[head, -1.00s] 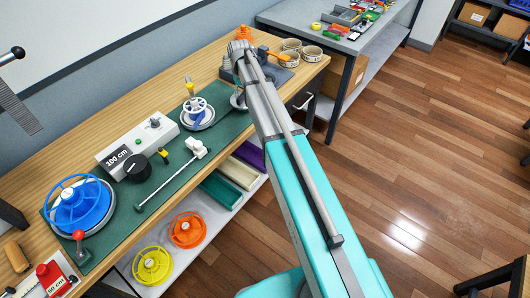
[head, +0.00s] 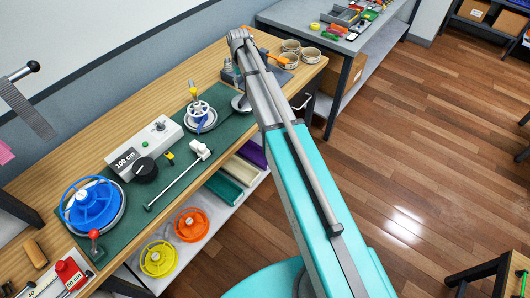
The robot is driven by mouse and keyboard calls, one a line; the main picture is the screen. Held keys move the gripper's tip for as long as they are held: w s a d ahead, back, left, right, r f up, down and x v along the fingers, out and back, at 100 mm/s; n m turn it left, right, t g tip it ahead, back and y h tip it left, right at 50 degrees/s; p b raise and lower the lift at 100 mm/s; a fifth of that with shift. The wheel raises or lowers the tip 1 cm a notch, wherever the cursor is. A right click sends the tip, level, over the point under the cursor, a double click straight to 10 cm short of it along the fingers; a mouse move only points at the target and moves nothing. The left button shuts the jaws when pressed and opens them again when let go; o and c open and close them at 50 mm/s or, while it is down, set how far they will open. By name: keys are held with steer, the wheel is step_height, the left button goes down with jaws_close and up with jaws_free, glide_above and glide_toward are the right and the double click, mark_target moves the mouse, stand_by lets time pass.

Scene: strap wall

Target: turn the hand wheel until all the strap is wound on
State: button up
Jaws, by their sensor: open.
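A large blue spoked wheel (head: 92,206) lies on a round silver plate at the left end of the green mat (head: 135,216). A smaller white spoked wheel (head: 199,112) sits on another round plate farther back, with a yellow-topped post behind it. I cannot tell for sure which is the hand wheel. A dark grey strap-like band (head: 27,108) hangs at the upper left below a bar with a black knob. My arm reaches from the bottom right to the back of the bench. My gripper is not visible; the arm may hide it.
A white box (head: 141,150) reading 100 cm with a black dial, and a rod with a white slider (head: 198,149), lie between the wheels. A red-knobbed lever (head: 94,237) stands by the blue wheel. Yellow (head: 158,259) and orange (head: 190,225) wheels lie on the lower shelf.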

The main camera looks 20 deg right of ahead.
mark_target(244, 97)
steer(key=shift+r+p, duration=2.85)
steer(key=shift+r, duration=0.3)
steer(key=s+f+b, duration=0.5)
steer(key=s, duration=0.5)
steer(key=s+f+b, duration=0.5)
steer(key=s, duration=0.5)
steer(key=s+f+m+b, duration=0.1)
steer(key=s+f+b, duration=0.4)
steer(key=s, duration=0.5)
steer(key=shift+s+f, duration=0.1)
